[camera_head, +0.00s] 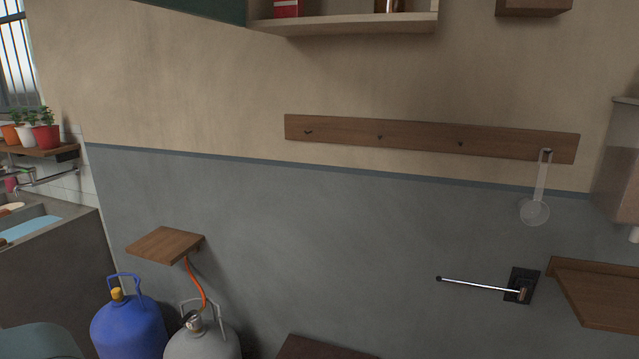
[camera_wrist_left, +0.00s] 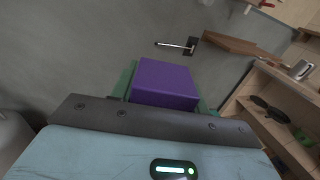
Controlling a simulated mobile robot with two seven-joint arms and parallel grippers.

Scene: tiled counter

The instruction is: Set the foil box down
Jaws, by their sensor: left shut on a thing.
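The foil box (camera_wrist_left: 166,84) shows in the left wrist view as a plain purple box. My left gripper (camera_wrist_left: 165,98) is shut on it, with green finger parts showing at both sides of the box. Its lower end is hidden behind the dark gripper body. The box appears held up in front of the grey wall, and I see no surface touching it. Neither the box nor a gripper shows in the head view. My right gripper is in neither view.
A small wooden shelf (camera_head: 166,245) is on the wall above a blue gas cylinder (camera_head: 128,328) and a grey one (camera_head: 203,343). A hook rail (camera_head: 365,133) holds a ladle (camera_head: 535,209). A metal rod (camera_head: 478,285) sticks out near a wooden ledge (camera_head: 603,293). Open shelving (camera_wrist_left: 272,118) stands right.

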